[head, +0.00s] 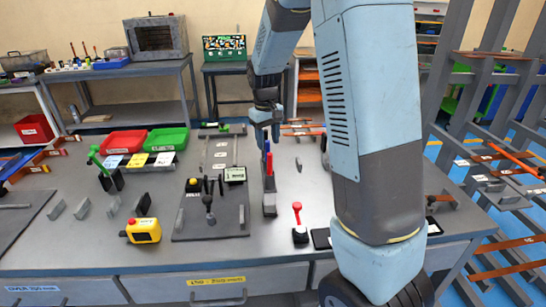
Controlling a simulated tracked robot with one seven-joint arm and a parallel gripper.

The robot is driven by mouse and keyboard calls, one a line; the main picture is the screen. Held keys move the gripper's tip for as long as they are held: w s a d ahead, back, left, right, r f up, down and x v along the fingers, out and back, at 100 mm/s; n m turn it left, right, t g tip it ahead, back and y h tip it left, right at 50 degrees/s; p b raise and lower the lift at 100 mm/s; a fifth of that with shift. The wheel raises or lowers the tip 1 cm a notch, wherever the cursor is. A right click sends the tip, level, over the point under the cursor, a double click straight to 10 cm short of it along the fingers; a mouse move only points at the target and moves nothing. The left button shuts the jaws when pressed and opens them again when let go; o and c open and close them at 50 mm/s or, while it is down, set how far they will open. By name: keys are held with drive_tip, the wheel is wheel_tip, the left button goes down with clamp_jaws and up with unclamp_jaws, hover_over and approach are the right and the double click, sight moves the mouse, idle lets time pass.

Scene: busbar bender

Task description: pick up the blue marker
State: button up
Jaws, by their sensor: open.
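My gripper (265,124) is above the bench in the middle of the head view, pointing down, with its jaws open. Just below the jaws is a small upright blue piece (266,146), which looks like the blue marker. A red piece (269,164) shows right below and beside it. Both seem to stand at a narrow grey holder (270,205). The gripper partly covers the top of the blue piece. I cannot tell whether it is between the fingertips or just below them.
A red-topped lever (298,215) stands to the right. Red (124,141) and green (167,139) bins are farther back. My arm hides much of the bench's right side.

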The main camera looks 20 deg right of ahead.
sight(268, 148)
drive_tip(key=shift+w+f, duration=0.1)
drive_tip(key=shift+f, duration=1.85)
clamp_jaws()
